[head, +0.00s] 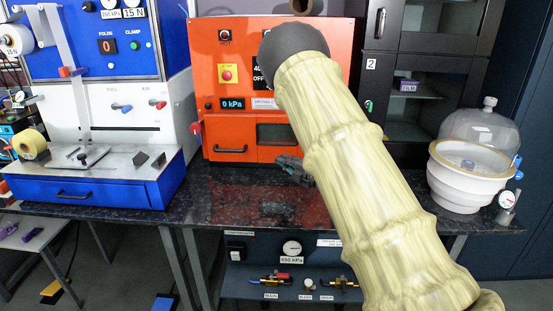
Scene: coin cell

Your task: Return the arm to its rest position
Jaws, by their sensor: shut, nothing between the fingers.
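My arm, in a pale yellow ribbed sleeve, rises from the lower right to the upper middle of the head view and ends in a dark rounded joint. My gripper (283,160) is dark and shows only in part, to the left of the sleeve. It is shut and empty, in front of the orange machine (240,148) and above the dark speckled bench (215,185). Part of the gripper and much of the orange machine are hidden behind my arm.
A blue and white machine (165,115) with a tape roll (30,144) stands at the left. A black cabinet (425,45) stands behind at the right. A white vessel (460,190) with a clear dome (480,135) sits at the bench's right end. Gauges and valves are below the bench.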

